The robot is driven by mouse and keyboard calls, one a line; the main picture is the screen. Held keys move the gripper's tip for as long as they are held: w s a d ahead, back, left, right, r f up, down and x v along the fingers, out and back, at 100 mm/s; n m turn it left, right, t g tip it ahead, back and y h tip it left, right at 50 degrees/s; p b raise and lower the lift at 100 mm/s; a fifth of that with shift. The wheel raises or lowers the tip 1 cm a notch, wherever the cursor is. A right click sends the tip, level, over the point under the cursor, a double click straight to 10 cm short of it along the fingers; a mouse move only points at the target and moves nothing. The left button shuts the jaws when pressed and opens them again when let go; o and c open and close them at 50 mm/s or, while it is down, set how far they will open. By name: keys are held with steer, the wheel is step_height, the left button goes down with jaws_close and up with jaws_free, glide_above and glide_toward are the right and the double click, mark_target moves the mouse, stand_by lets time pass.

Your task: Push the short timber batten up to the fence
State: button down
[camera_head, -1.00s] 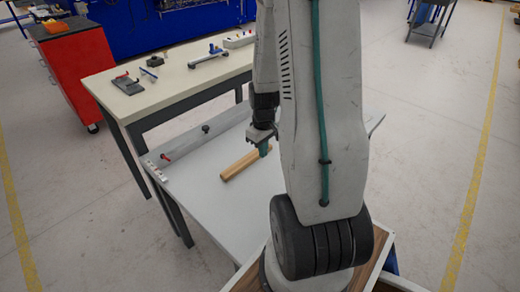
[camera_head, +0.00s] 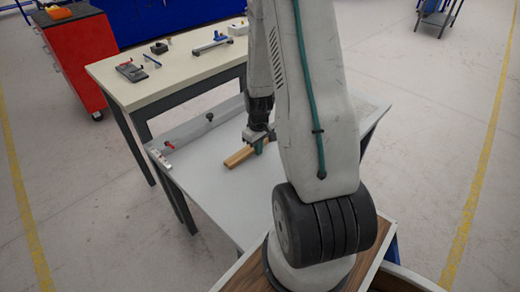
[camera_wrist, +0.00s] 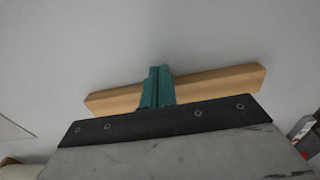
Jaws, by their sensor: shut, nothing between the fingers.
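The short timber batten (camera_head: 239,157) lies flat on the grey table (camera_head: 222,198), with a clear strip of tabletop between it and the fence. The fence (camera_head: 187,130) is a low grey rail along the table's far edge. My gripper (camera_head: 260,147) is shut and empty, with teal fingers low at the batten's near side, right of its middle in the head view. In the wrist view the fingers (camera_wrist: 157,86) overlap the middle of the batten (camera_wrist: 218,82), whose two ends stick out on either side. I cannot tell whether they touch it.
A red-handled item (camera_head: 169,145) sits at the fence's left end, and a dark knob (camera_head: 209,117) stands along the fence. A cream workbench (camera_head: 180,75) with several tools stands behind. The tabletop left of the batten is clear.

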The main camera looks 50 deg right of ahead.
mark_target(230, 135)
steer(key=w, duration=1.3)
steer(key=w+d, duration=0.1)
steer(key=w, duration=0.5)
steer(key=shift+w+d, duration=0.1)
steer(key=shift+w, duration=0.2)
steer(key=shift+r, duration=0.1)
steer(key=shift+s, duration=0.4)
steer(key=s, duration=0.3)
steer(key=shift+a, duration=0.2)
step_height(230, 135, up, 10)
steer(key=shift+s, duration=0.25)
